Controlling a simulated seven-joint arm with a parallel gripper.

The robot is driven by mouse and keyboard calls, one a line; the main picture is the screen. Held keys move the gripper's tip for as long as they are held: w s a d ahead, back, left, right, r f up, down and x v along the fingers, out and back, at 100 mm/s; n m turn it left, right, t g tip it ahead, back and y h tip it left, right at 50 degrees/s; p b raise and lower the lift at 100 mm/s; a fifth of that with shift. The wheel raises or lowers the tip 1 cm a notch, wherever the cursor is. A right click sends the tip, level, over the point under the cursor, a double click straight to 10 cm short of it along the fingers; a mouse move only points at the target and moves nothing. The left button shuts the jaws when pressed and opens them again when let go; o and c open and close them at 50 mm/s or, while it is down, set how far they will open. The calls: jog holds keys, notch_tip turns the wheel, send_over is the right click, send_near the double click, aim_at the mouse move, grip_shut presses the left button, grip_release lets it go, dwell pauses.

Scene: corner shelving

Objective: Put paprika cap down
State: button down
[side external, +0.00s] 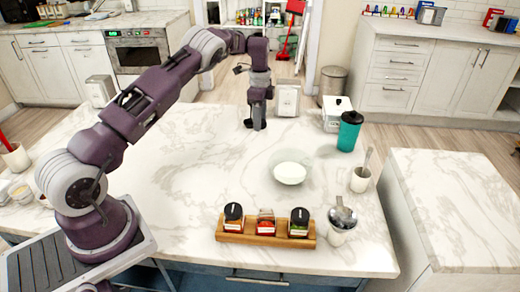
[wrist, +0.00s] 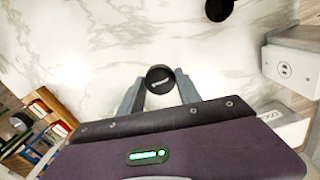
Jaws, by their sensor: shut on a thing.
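My gripper (side external: 256,125) is low over the far middle part of the marble island. In the wrist view its two fingers (wrist: 160,88) are on either side of a round black cap (wrist: 160,79) with small pale lettering on top, and they hold it. I cannot tell whether the cap touches the counter. The paprika jar (side external: 266,228), with red contents and no black cap, stands in the middle of the wooden rack (side external: 250,239), between two black-capped jars (side external: 233,215) (side external: 299,221).
An outlet box (side external: 287,97) is close behind my gripper. A dark round shape (wrist: 219,9) shows at the wrist view's top edge. The counter's left middle is clear.

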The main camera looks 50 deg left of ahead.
aim_at(260, 149)
notch_tip(260, 149, down, 10)
jog(key=shift+r, duration=0.1)
jog(key=c, duration=0.8)
grip_release()
jog(key=shift+c, duration=0.2)
